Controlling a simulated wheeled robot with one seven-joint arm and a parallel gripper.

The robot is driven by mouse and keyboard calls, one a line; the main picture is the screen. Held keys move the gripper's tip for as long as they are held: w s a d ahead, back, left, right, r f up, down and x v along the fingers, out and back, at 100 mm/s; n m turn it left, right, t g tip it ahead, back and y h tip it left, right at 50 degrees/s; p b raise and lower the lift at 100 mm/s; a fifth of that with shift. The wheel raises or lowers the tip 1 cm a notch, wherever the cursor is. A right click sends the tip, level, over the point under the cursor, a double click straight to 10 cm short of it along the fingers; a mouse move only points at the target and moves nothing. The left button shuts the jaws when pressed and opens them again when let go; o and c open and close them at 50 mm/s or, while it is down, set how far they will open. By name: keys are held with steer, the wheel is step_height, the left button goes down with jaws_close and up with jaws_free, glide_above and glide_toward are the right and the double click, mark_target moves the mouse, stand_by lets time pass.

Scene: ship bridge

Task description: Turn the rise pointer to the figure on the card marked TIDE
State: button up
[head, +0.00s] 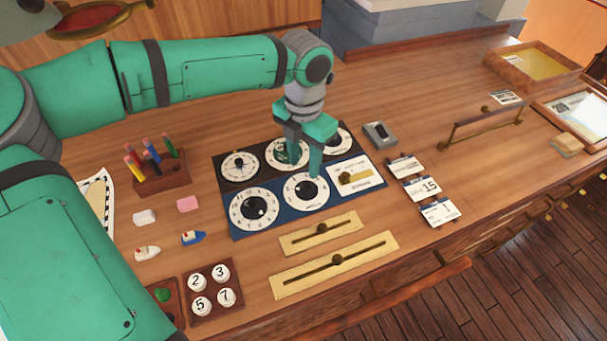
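A board holds white round dials with dark knobs, three in a dark back row and two in a blue front row. The front row has a large left dial (254,210) and a middle dial (306,194); the back row has a left dial (240,166), a middle dial (281,153) and a right dial (341,139). I cannot read which is the rise dial. Three small cards (422,188) stand at the right; the middle one shows 15, and the word TIDE is not legible. My gripper (304,164) points down over the middle dials, fingers apart, partly hiding them; contact is unclear.
A white panel with a brass slider (355,178) fills the board's front right. Brass slider plates (320,233) lie in front. A grey device (380,135) and a brass rail (482,128) are right.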

mark_target(306, 184)
steer(key=f, duration=0.2)
steer(key=d+f, duration=0.1)
steer(key=f, duration=0.2)
steer(key=shift+s+f, duration=0.2)
steer(key=shift+a+f, duration=0.15)
steer(key=shift+f, duration=0.45)
steer(key=shift+w, duration=0.1)
jaws_close()
steer(key=shift+a, duration=0.15)
